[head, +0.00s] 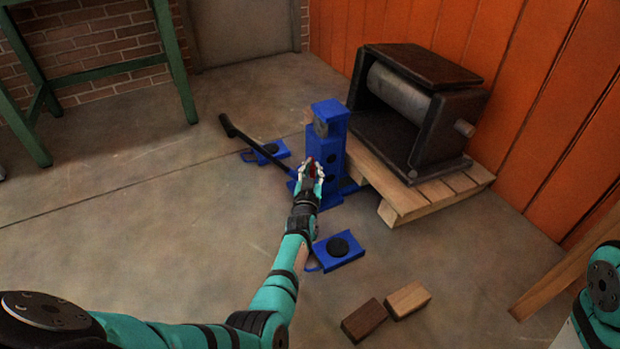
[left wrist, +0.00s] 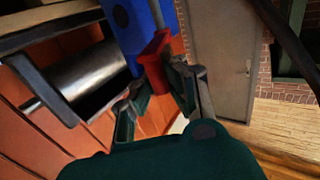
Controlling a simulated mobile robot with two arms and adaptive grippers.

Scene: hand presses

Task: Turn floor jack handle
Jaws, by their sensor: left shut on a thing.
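The blue floor jack (head: 328,140) stands upright on the concrete floor at the near left corner of a wooden pallet. A long black lever (head: 255,144) slants from its lower part up to the left. My left gripper (head: 312,174) is at the jack's near side, shut on a small red handle (head: 312,165). In the left wrist view the fingers (left wrist: 158,88) are on either side of the red handle (left wrist: 154,62), with the blue jack body (left wrist: 140,30) behind it. The fingers partly hide the handle. My right gripper is out of view; only part of that arm shows.
A dark machine with a metal roller (head: 400,95) rests on the pallet (head: 440,190) by the orange wall. Blue pads with black discs (head: 338,247) lie near the jack. Two wooden blocks (head: 408,299) lie in front. A green table frame (head: 110,70) stands back left. The left floor is clear.

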